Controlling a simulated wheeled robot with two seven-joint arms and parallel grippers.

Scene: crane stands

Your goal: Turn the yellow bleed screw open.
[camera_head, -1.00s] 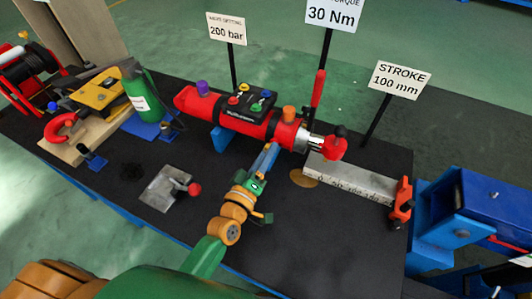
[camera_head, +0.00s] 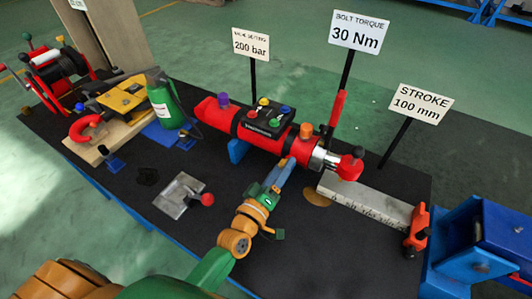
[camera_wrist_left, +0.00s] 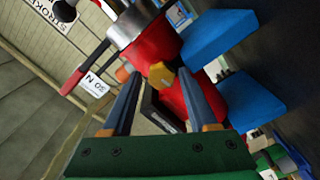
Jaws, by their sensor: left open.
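The yellow bleed screw (camera_wrist_left: 160,75) shows in the left wrist view as a hex head on the side of the red cylinder (camera_wrist_left: 177,102). My left gripper (camera_head: 287,164) is open, with its two blue-grey fingers pointing at the cylinder. In the wrist view the fingertips lie to either side of the screw; I cannot tell whether they touch it. In the head view the red cylinder (camera_head: 210,110) lies across the bench, and the screw is hidden, apparently behind my gripper. My right gripper is not in view.
A red lever (camera_head: 337,115) rises behind the cylinder's rod end. A grey ruled bar (camera_head: 365,203) with a red clamp (camera_head: 417,232) lies to the right. A metal plate with a red knob (camera_head: 207,199) lies left of my arm. Signs stand behind.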

